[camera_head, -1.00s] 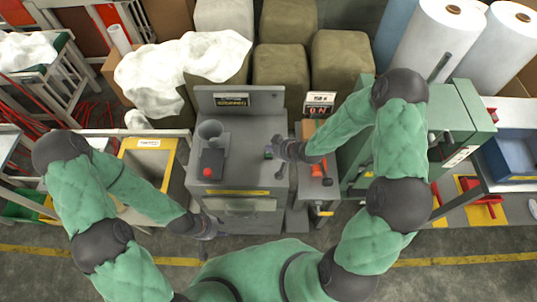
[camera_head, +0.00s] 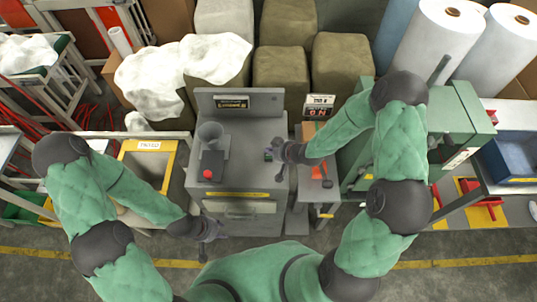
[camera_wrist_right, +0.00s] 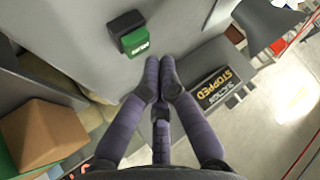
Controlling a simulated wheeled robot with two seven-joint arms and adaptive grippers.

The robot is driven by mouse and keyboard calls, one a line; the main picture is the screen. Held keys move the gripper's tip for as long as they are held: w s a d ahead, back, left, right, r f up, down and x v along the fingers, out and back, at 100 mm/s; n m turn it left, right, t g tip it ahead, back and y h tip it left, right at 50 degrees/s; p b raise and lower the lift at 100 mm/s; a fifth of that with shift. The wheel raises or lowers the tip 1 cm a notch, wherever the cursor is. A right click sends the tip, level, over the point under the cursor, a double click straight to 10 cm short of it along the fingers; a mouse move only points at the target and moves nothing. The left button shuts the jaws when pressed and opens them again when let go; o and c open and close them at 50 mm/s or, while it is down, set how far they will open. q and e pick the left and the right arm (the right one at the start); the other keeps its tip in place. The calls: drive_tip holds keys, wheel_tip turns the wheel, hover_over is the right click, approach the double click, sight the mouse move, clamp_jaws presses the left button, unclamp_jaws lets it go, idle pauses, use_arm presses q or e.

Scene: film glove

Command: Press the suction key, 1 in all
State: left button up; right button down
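The suction key is a small green key on a dark block. It shows in the right wrist view (camera_wrist_right: 136,40) on the grey machine's top, and as a small green spot in the head view (camera_head: 268,155). My right gripper (camera_head: 279,152) is just right of it in the head view. In the right wrist view the right gripper's fingertips (camera_wrist_right: 160,64) are drawn together, empty, near the key with a visible gap in the picture. A display (camera_wrist_right: 219,88) reads "SUCTION STOPPED". My left gripper (camera_head: 210,229) hangs low at the machine's front left; its finger opening is too small to tell.
A yellow-rimmed bin (camera_head: 148,146) stands left, a green machine (camera_head: 463,120) right.

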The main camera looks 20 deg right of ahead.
sight(270, 156)
drive_tip(key=shift+f, duration=0.15)
drive_tip(key=shift+f+b, duration=0.3)
drive_tip(key=shift+b, duration=0.1)
drive_tip(key=shift+f+b, duration=0.35)
drive_tip(key=shift+f, duration=0.05)
idle(1.0)
drive_tip(key=shift+r, duration=0.1)
drive_tip(key=shift+r+p, duration=0.65)
drive_tip(key=shift+r, duration=0.15)
drive_tip(key=shift+r+p, duration=2)
drive_tip(key=shift+r, duration=0.55)
drive_tip(key=shift+f, duration=0.1)
